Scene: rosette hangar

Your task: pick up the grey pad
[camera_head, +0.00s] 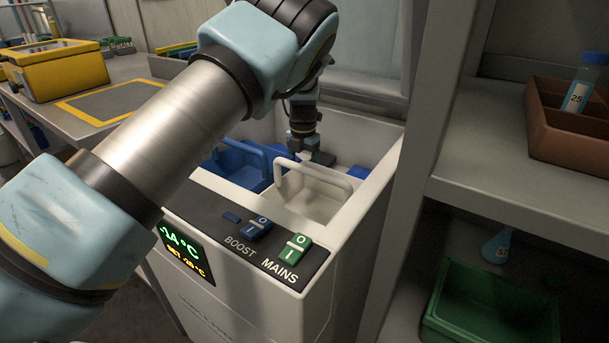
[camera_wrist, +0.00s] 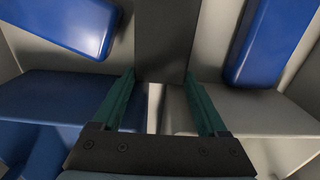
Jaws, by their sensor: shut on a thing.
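The grey pad (camera_wrist: 167,40) is a flat dark slab. In the wrist view its near end lies between the two green-edged fingers of my gripper (camera_wrist: 160,78), which is shut on it. In the head view my gripper (camera_head: 308,152) reaches down into the open white chest freezer (camera_head: 372,140), and a dark part of the pad (camera_head: 323,158) shows beside the fingers. Most of the pad is hidden there by the arm and gripper. I cannot tell whether it touches the freezer floor.
Blue pads lie left (camera_wrist: 62,22) and right (camera_wrist: 268,38) of the grey pad. A blue basket (camera_head: 240,165) and a white basket (camera_head: 318,190) with handles sit at the freezer's near side. A shelf (camera_head: 500,185) stands at right, a bench (camera_head: 135,75) at left.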

